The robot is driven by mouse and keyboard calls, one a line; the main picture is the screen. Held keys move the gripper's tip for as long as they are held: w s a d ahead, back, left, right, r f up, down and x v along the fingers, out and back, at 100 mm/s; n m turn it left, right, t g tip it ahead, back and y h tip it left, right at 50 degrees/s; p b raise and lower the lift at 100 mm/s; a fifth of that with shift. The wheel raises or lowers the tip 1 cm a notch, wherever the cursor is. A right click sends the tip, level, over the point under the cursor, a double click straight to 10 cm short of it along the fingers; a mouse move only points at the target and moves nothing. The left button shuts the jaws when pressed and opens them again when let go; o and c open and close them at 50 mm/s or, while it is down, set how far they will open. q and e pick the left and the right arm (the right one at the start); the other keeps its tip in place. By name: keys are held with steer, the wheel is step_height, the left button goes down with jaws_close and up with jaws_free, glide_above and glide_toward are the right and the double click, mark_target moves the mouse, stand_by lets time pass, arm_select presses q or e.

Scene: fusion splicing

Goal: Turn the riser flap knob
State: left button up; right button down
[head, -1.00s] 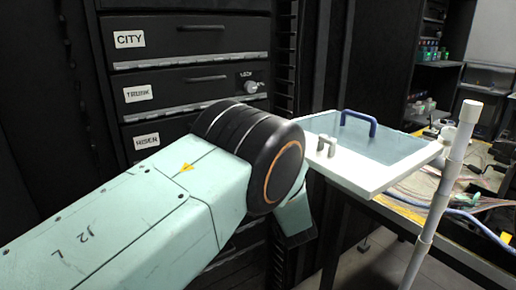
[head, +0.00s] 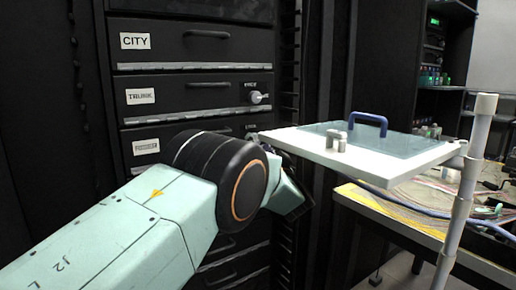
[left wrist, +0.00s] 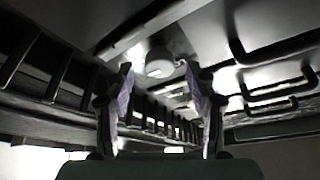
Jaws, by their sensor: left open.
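The riser flap (head: 146,146) is the third labelled drawer front of the black rack, under CITY and TRUNK; my left arm covers much of it in the head view. Its knob is mostly hidden there behind my arm. In the left wrist view a pale round knob (left wrist: 160,62) lies ahead, between and beyond the fingertips; I cannot tell from this view alone which flap it belongs to. My left gripper (left wrist: 166,80) is open and empty, its two fingers apart and not visibly touching the knob. My right gripper is not in view.
The TRUNK flap knob (head: 258,97) sticks out just above. A white-framed clear panel (head: 390,176) with a blue handle (head: 368,121) stands close right of my arm, by a white post (head: 462,200). A cluttered workbench (head: 400,222) lies behind it.

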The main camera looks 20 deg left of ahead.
arm_select(q)
steer(key=shift+x, duration=0.85)
steer(key=c, duration=1.2)
